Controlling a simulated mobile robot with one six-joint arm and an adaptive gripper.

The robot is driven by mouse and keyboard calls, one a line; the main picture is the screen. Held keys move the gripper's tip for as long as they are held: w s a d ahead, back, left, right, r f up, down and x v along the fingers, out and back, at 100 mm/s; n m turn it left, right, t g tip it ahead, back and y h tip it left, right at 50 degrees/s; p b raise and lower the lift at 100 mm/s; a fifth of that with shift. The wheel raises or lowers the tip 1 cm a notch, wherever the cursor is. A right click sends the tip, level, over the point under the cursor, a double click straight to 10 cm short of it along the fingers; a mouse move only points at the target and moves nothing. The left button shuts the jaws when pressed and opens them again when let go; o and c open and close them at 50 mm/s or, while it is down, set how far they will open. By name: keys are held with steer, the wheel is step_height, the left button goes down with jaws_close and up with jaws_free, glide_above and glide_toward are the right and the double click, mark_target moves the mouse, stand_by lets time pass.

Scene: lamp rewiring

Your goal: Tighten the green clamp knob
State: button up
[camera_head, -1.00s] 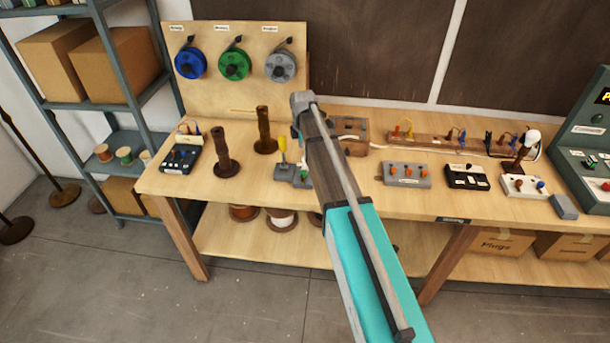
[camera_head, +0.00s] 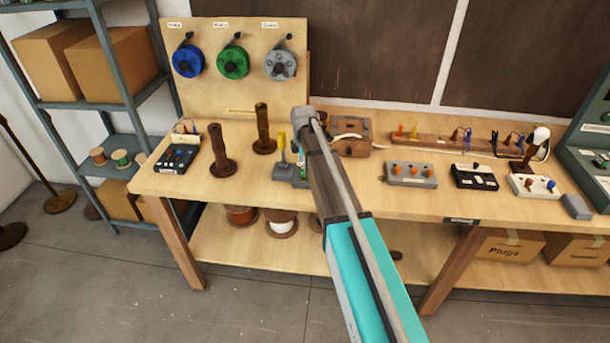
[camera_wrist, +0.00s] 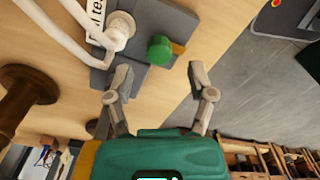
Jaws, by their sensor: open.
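The green clamp knob (camera_wrist: 160,50) shows in the wrist view on a grey fixture (camera_wrist: 140,78), with an orange-yellow piece beside it. My gripper (camera_wrist: 158,84) is open, its two grey fingers apart and empty, below the knob in that picture. The knob lies roughly in line with the gap between the fingers, and I see no contact. In the head view my arm hides the gripper and most of the fixture; a yellow-handled lever (camera_head: 282,142) stands just left of the arm.
Two brown posts (camera_head: 221,152) stand on the workbench (camera_head: 190,210). A brown box (camera_head: 350,137) is right of my arm, with grey and black switch blocks farther right.

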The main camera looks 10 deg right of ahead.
mark_target(304, 176)
steer(key=shift+f+b, duration=1.3)
steer(key=shift+f, duration=0.25)
steer(key=shift+c, duration=0.2)
jaws_close()
steer(key=shift+d, duration=0.2)
steer(key=shift+a, duration=0.1)
